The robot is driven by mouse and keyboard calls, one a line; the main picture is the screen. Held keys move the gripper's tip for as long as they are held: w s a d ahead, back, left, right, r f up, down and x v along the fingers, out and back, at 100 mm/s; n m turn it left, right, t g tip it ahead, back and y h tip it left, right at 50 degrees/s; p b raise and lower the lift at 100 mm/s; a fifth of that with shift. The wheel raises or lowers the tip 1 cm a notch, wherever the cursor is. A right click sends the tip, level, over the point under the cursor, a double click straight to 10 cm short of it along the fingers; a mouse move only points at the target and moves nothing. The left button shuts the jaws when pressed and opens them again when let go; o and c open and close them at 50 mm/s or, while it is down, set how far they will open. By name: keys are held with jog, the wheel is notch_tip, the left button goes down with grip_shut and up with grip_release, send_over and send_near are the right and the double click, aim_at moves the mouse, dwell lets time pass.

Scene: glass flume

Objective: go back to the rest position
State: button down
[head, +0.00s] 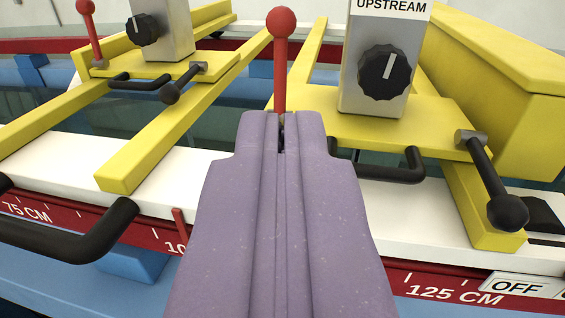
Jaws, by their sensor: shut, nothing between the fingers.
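My gripper (281,150) is the purple shape in the lower middle of the head view. It points away from the camera, and its fingers are shut with nothing between them. A red rod with a red ball (281,22) shows just beyond its tip, in line with the fingers. I cannot tell whether the tip touches the rod. The gripper covers part of the white rail and the red scale behind it.
A carriage marked UPSTREAM with a black knob (384,74) stands right, with a black-ended lever (492,180). Another knobbed carriage (160,32) and red ball-topped rod (90,24) stand left. Yellow bars (150,150) cross the flume. Black handles (80,238) stick out in front.

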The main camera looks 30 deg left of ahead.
jog(key=d+m+t+h+b, duration=0.1)
jog(key=d+m+h+b, duration=0.5)
jog(key=b, duration=1.2)
jog(key=s+g+h+b, duration=0.2)
jog(key=s+b, duration=0.8)
jog(key=b, duration=0.1)
jog(key=shift+s+d+f+n, duration=0.3)
jog(key=shift+f+n, duration=0.05)
jog(key=shift+n, duration=0.05)
